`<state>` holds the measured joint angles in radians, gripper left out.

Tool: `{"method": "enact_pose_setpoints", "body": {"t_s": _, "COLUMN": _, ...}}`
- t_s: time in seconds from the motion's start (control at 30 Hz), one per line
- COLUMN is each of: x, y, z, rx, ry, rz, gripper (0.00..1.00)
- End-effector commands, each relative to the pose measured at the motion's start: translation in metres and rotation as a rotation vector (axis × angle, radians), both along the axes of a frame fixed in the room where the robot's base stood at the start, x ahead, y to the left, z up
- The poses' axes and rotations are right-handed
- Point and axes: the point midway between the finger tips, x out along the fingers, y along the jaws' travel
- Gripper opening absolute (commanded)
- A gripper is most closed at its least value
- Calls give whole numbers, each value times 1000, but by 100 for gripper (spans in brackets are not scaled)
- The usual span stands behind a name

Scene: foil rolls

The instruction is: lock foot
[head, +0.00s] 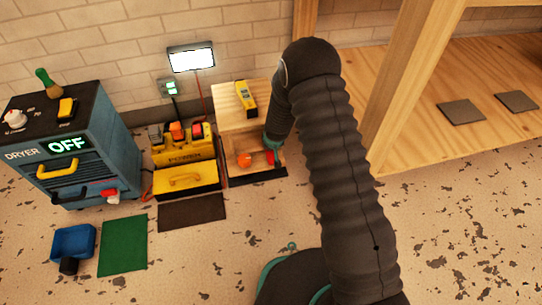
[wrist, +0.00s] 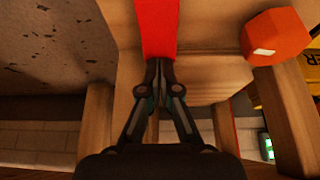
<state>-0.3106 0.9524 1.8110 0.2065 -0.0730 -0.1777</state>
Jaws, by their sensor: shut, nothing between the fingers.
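A small wooden stand (head: 238,120) stands by the wall, with an orange knob (head: 244,160) and a red part (head: 270,157) low on its front. In the wrist view the red part (wrist: 158,25) is a flat strip running to the top edge, and the orange knob (wrist: 274,36) is at the upper right. My gripper (wrist: 160,64) is shut and empty, its fingertips at the near end of the red strip. I cannot tell whether they touch it. In the head view the fingers are mostly hidden at the stand's front. No part labelled as a foot or lock can be read.
A yellow tool (head: 246,98) lies on the stand. Left are a yellow power box (head: 185,151) and a dryer (head: 70,140) reading OFF. A wooden shelf (head: 440,110) is right.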

Motion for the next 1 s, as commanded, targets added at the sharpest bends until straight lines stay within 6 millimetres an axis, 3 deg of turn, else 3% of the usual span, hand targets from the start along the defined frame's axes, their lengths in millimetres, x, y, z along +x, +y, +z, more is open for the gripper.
{"method": "enact_pose_setpoints", "body": {"t_s": 0.6, "x": -1, "y": 0, "z": -9, "rx": 0, "ry": 1, "rz": 1, "gripper": 0}}
{"method": "enact_pose_setpoints", "body": {"t_s": 1.0, "x": 0, "y": 0, "z": 14, "rx": 1, "ry": 0, "rz": 0, "gripper": 0}}
